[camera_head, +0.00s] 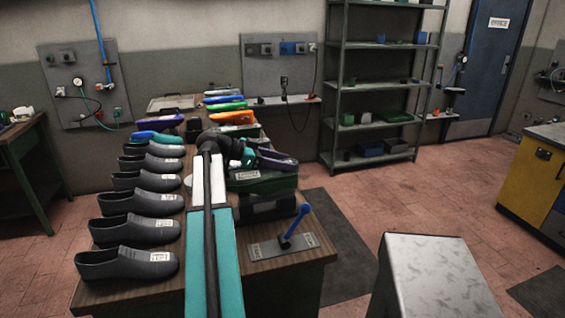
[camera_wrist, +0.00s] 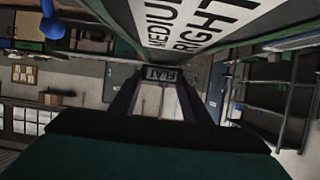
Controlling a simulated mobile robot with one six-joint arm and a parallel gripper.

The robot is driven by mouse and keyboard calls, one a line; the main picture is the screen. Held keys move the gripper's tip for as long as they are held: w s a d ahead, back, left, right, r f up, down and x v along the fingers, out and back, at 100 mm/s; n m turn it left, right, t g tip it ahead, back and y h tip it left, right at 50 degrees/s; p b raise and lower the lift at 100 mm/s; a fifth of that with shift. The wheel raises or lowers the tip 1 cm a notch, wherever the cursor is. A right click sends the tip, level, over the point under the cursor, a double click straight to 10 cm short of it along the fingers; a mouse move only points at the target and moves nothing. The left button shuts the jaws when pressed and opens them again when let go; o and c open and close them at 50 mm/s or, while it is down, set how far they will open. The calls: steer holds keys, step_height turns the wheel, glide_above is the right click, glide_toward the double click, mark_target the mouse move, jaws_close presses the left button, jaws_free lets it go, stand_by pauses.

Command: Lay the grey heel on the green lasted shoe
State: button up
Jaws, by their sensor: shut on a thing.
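The head view does not show the heel clearly. A green shoe (camera_head: 226,106) lies at the back of the bench among other coloured ones. I cannot tell for certain that it is the lasted shoe.
Several black shoes (camera_head: 128,264) line the bench's left side. An orange shoe (camera_head: 231,117) lies near the green one. A green machine body (camera_head: 263,183) stands below my gripper. A blue lever (camera_head: 297,222) rises from a grey plate at the front right. A large MEDIUM RIGHT label (camera_wrist: 203,30) is close above in the wrist view.

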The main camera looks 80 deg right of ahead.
steer(key=shift+f+b, duration=0.4)
steer(key=shift+f, duration=0.05)
stand_by(0.4)
steer(key=o, duration=1.2)
steer(key=shift+w, duration=0.1)
steer(key=b+v, duration=0.3)
steer(key=v, duration=1)
steer(key=shift+w+a+r, duration=0.1)
steer(key=shift+w+a, duration=0.1)
